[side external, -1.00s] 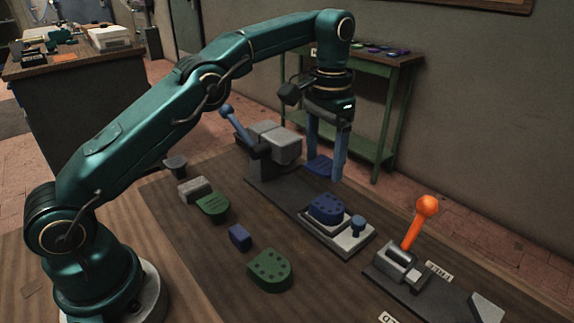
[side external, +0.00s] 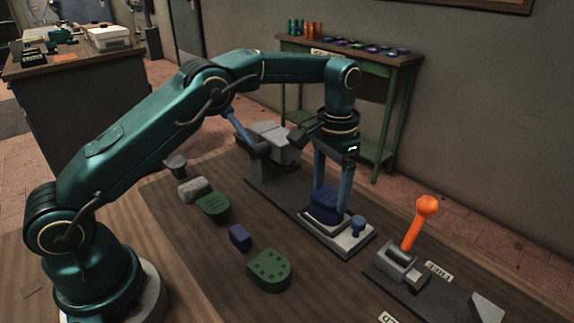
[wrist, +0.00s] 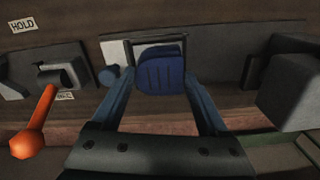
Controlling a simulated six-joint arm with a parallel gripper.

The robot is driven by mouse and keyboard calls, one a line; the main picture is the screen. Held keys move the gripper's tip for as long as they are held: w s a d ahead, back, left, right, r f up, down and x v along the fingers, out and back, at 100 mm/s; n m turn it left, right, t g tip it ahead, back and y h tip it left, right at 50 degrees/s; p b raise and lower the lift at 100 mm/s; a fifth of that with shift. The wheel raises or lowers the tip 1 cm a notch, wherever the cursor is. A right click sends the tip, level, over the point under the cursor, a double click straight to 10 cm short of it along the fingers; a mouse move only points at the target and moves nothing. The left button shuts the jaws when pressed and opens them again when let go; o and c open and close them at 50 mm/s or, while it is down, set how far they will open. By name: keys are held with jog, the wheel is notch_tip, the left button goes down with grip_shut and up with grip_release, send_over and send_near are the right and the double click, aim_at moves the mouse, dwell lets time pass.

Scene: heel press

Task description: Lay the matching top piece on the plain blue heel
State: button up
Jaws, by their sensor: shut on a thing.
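My gripper (side external: 333,190) is shut on the blue top piece (wrist: 161,76), which shows ridges on its face in the wrist view. In the side view the top piece (side external: 328,195) is over the blue heel (side external: 322,213), and the two look touching or nearly so. The heel sits on the light plate (side external: 350,242) of the press base. In the wrist view the top piece hides the heel below it. The gripper's blue fingers stand on either side of the piece.
A blue knob (side external: 358,224) stands on the plate close to the right finger. An orange lever (side external: 420,222) rises to the right. The grey press head (side external: 275,141) is behind. A green heel (side external: 269,270), a green top piece (side external: 213,206) and a small blue block (side external: 240,237) lie left.

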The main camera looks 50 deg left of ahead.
jog(key=shift+f, duration=0.45)
dwell(0.7)
jog(key=o, duration=1.2)
jog(key=shift+r, duration=0.1)
jog(key=shift+r, duration=2.45)
